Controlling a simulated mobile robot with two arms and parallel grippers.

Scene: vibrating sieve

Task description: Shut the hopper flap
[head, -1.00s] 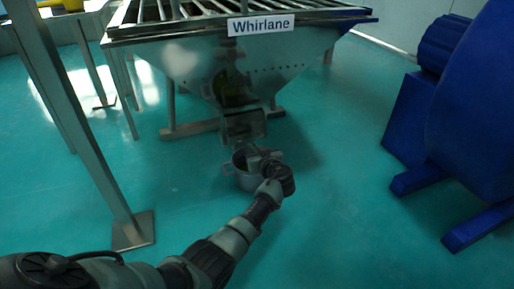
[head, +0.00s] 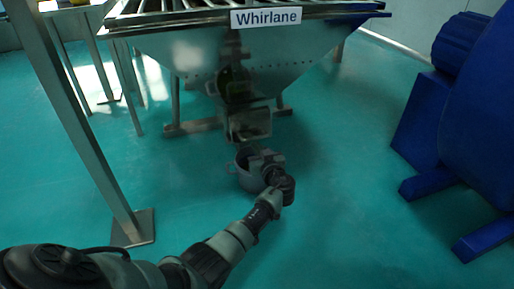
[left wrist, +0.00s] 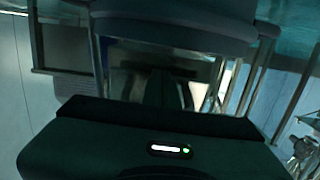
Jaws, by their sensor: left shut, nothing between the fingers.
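The steel hopper (head: 200,65) with the "Whirlane" label stands at the top of the head view. A squarish metal flap (head: 254,122) shows at its lower outlet; the dim picture does not show clearly how far it stands open. In the left wrist view a dark housing with a small light fills the bottom, and the flap cannot be made out. My right gripper is not in view.
A big blue machine (head: 480,130) with feet stands on the right. A steel post (head: 85,135) with a floor plate stands at the left. The green floor (head: 340,200) between the pot and the blue machine is clear.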

